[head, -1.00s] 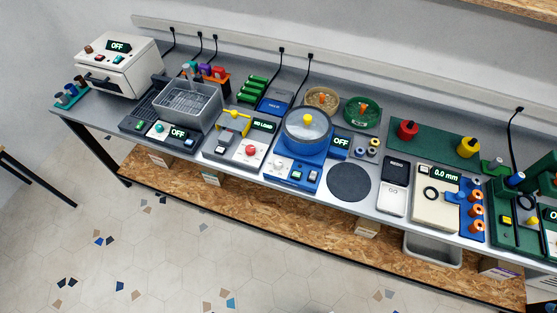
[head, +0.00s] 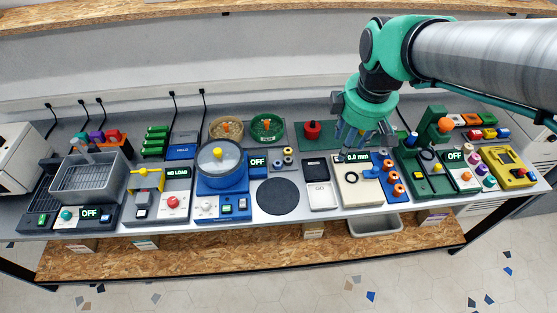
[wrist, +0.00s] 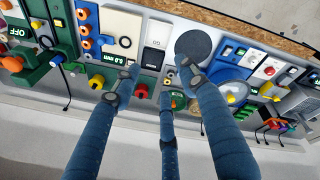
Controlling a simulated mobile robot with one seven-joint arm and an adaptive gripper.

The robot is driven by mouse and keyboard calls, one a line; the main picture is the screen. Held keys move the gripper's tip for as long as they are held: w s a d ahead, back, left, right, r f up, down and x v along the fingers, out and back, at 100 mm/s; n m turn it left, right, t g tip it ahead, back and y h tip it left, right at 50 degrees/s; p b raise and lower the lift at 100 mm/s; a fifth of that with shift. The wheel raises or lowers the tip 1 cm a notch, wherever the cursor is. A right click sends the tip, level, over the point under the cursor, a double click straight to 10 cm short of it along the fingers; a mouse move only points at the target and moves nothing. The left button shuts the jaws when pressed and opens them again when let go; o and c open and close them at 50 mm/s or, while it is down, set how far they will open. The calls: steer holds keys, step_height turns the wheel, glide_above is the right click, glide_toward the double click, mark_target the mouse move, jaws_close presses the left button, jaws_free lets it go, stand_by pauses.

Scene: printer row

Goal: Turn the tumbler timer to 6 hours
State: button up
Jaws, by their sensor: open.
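The tumbler (head: 221,183) is a blue machine with a round bowl, a clear lid and a yellow lid knob. Its display (head: 258,162) reads OFF. A small white dial (head: 207,207) sits at the left of its front panel; its markings are too small to read. In the wrist view the tumbler (wrist: 236,76) lies right of my fingers. My gripper (head: 358,145) is open and empty, fingers pointing down over the bench by the 0.0 mm gauge, well right of the tumbler. Its spread blue fingers also show in the wrist view (wrist: 163,84).
Left of the tumbler stand a NO LOAD device (head: 158,195) and a grey basket bath (head: 91,177). Right of it lie a dark round mat (head: 278,197), a white scale (head: 319,183) and the gauge (head: 353,194). Two bowls (head: 267,128) stand behind. The air above the bench front is clear.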

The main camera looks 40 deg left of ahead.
steer(key=s+a+f+n, duration=0.3)
steer(key=a+f+n, duration=0.1)
steer(key=a, duration=0.7)
steer(key=n+g+h, duration=0.2)
steer(key=n, duration=1)
glide_above(205, 204)
step_height(205, 204, down, 18)
steer(key=shift+p, duration=0.35)
steer(key=shift+a, duration=0.1)
step_height(205, 204, down, 14)
steer(key=shift+r+b, duration=0.15)
steer(key=shift+b, duration=0.65)
